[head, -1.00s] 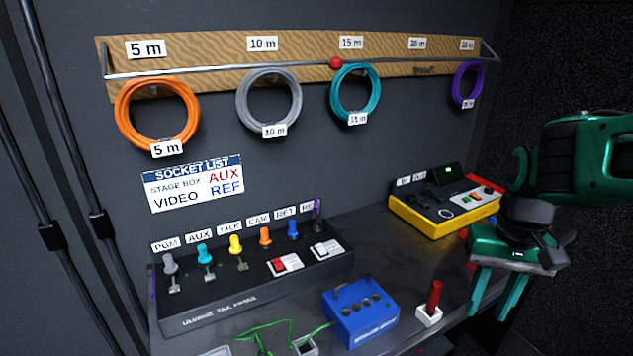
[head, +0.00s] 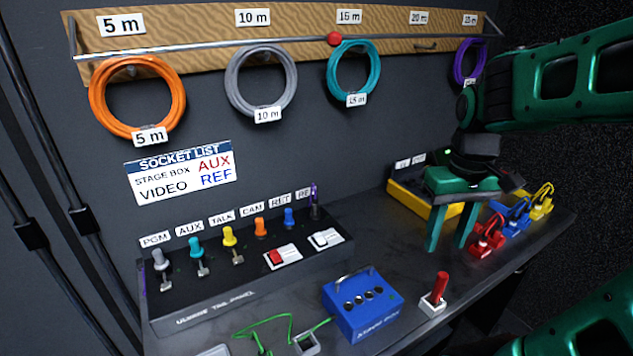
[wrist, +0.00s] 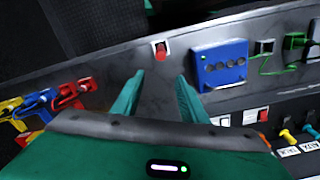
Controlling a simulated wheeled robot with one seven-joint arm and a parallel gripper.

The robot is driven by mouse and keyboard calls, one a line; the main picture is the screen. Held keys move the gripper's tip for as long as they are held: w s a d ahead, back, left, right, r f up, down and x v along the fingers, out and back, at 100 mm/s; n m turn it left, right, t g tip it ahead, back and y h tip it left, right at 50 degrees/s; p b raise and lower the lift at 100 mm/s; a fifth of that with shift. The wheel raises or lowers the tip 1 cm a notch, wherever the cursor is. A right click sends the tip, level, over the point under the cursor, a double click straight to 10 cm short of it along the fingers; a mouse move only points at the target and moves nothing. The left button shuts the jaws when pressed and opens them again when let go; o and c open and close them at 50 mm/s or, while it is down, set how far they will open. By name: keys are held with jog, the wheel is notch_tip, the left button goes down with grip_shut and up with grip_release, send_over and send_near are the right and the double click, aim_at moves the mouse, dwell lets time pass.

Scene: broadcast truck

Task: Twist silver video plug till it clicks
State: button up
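I cannot single out a silver video plug for certain. A grey-silver knob or plug (head: 160,260) stands under the PGM label at the left end of the tail panel (head: 215,303). The blue stage box (head: 365,318) has several round dark sockets; it also shows in the wrist view (wrist: 220,72). My gripper (head: 449,247) points down above the right part of the counter, in front of the yellow device (head: 412,200). Its two fingers are apart with nothing between them, as the wrist view (wrist: 160,78) also shows. It is well right of the tail panel and the stage box.
A red-handled switch (head: 435,292) stands right of the stage box. Red (head: 487,237), blue (head: 514,216) and yellow (head: 541,202) connectors with cables sit at the counter's right. A green cable (head: 262,325) lies at the front. Cable coils hang on the wall. Counter between panel and yellow device is clear.

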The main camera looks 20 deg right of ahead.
jog(key=w+a+r+n, duration=0.1)
jog(key=w+a+n, duration=0.1)
jog(key=w+n, duration=0.35)
jog(key=w+a+n, duration=0.2)
jog(key=w+a, duration=0.1)
jog(key=w, duration=0.6)
jog(key=n+y, duration=0.1)
jog(key=n, duration=0.7)
send_over(315, 203)
jog(key=d, duration=0.1)
jog(key=f, duration=0.2)
jog(key=shift+w+d+f, duration=0.1)
jog(key=shift+w+f, duration=0.25)
jog(key=shift+f, duration=0.05)
jog(key=shift+f+n+y, duration=0.25)
jog(key=shift+y, duration=0.05)
jog(key=shift+w+a+f, duration=0.1)
jog(key=shift+a+f, duration=0.1)
jog(key=shift+f, duration=1.5)
jog(key=shift+w+a+f, duration=0.1)
jog(key=shift+a+f, duration=0.1)
jog(key=shift+f, duration=1.5)
jog(key=c, duration=0.9)
jog(key=o, duration=0.9)
